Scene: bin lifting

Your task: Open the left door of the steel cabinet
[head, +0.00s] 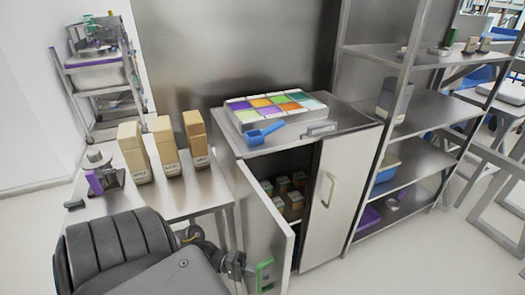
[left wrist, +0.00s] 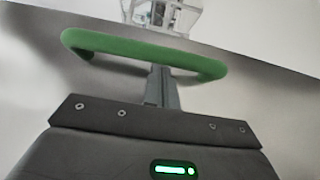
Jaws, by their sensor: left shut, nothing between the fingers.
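The steel cabinet (head: 254,150) stands in the middle of the head view. Its left door (head: 262,228) is swung partly open, and boxes show inside. The green handle (head: 264,274) is on that door's outer face, near the free edge. The right door (head: 332,196), with a pale handle, is shut. My left gripper (head: 238,268) is beside the green handle, on its left. In the left wrist view, my left gripper (left wrist: 159,80) is shut and empty, its fingertips close to the green handle (left wrist: 145,47); I cannot tell whether they touch. My right gripper is out of view.
A side table (head: 190,193) left of the cabinet holds several tan cartons (head: 164,146). A tray of coloured compartments (head: 276,107) and a blue scoop (head: 264,132) sit on the cabinet top. A steel shelf rack (head: 424,110) stands close on the right. Floor shows in front.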

